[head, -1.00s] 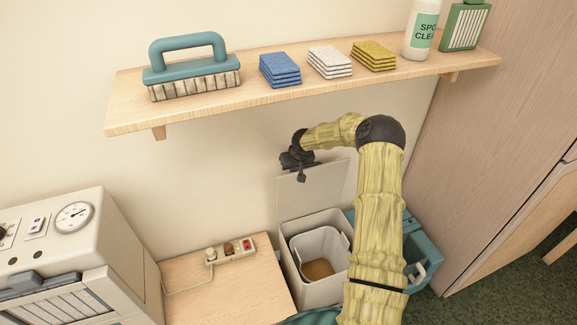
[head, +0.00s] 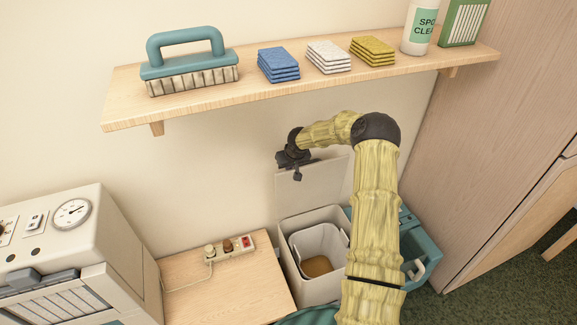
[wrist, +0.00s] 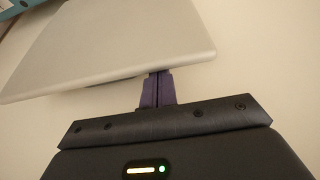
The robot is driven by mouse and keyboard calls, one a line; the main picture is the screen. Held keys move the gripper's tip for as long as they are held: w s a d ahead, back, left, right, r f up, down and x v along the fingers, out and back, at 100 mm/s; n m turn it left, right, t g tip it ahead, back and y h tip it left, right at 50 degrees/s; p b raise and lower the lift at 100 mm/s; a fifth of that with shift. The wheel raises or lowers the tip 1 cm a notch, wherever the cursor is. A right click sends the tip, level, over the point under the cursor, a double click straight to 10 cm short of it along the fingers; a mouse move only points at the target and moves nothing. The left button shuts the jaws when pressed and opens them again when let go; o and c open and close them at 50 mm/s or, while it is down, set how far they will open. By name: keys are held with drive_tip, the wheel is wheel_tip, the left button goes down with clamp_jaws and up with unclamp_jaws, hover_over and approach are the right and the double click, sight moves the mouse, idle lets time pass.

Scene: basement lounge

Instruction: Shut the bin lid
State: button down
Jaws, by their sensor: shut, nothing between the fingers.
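The bin (head: 300,275) is a pale grey box standing open, with an inner bucket (head: 322,240) that has something brown at its bottom. Its lid (head: 310,188) stands upright at the back, close to the wall. My gripper (head: 297,172) is at the top left of the lid in the head view. In the wrist view the lid is a pale panel (wrist: 110,45), and my shut purple fingers (wrist: 158,80) reach its edge with nothing between them. The fingertips are partly hidden at that edge, so I cannot tell whether they touch it.
A low wooden surface (head: 225,285) with a power strip (head: 230,246) is left of the bin. A teal container (head: 420,258) and a wooden cabinet (head: 470,150) are to the right.

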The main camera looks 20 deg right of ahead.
drive_tip(key=shift+d+f, duration=0.1)
drive_tip(key=shift+s+d+b, duration=0.2)
drive_tip(key=shift+s+b, duration=0.1)
drive_tip(key=shift+s, duration=0.3)
drive_tip(key=shift+s+a, duration=0.25)
drive_tip(key=shift+a, duration=0.25)
drive_tip(key=shift+s+d+b, duration=0.1)
drive_tip(key=shift+d+b, duration=0.15)
drive_tip(key=shift+b, duration=0.05)
